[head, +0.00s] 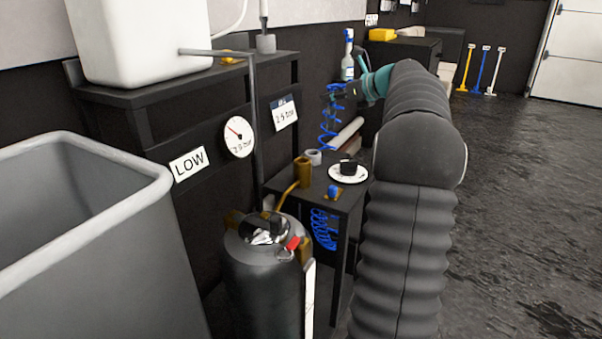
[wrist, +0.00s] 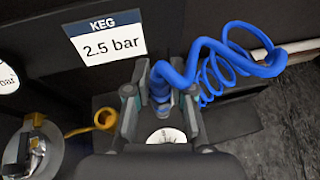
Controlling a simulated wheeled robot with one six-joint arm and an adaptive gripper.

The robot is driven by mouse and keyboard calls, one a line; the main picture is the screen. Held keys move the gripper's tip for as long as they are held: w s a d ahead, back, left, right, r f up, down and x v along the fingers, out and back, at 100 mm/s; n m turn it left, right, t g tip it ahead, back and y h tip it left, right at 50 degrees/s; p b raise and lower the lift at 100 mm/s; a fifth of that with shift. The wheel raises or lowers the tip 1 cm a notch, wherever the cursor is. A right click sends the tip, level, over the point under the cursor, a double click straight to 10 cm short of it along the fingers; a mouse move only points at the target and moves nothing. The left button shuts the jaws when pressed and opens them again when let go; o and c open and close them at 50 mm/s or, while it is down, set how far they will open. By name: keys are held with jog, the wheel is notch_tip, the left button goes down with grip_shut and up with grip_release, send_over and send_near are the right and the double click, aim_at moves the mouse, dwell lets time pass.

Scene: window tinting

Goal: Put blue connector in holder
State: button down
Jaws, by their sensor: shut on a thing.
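My gripper (wrist: 160,92) is shut on the blue connector (wrist: 161,88), which sits between both fingers in the wrist view with a blue coiled hose (wrist: 215,68) running off to the right. In the head view my gripper (head: 343,90) is raised above the small black table (head: 345,203), and the blue coil (head: 330,118) hangs beside it. A brass cup-shaped holder (head: 303,171) with a bent arm stands at the table's left; it shows as a ring (wrist: 105,118) left of my gripper in the wrist view. I cannot tell whether this holder is the connector's.
A white dial (head: 348,172), a grey cup (head: 314,157) and a small blue fitting on a brass base (head: 333,191) are on the table. A black keg (head: 265,275) stands in front, and a grey bin (head: 100,240) at left. Open floor (head: 515,200) lies right.

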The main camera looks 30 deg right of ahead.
jog(key=s+d+f+b, duration=0.2)
jog(key=s+d, duration=0.1)
jog(key=d, duration=0.1)
jog(key=w+a+f+b, duration=0.3)
jog(key=w+a+f, duration=0.2)
jog(key=w+f, duration=0.4)
jog(key=shift+w+a+f+m+h, duration=0.2)
jog(key=shift+a+f+m+h, duration=0.15)
jog(key=shift+f, duration=0.4)
jog(key=shift+f, duration=0.2)
jog(key=c, duration=1)
grip_release()
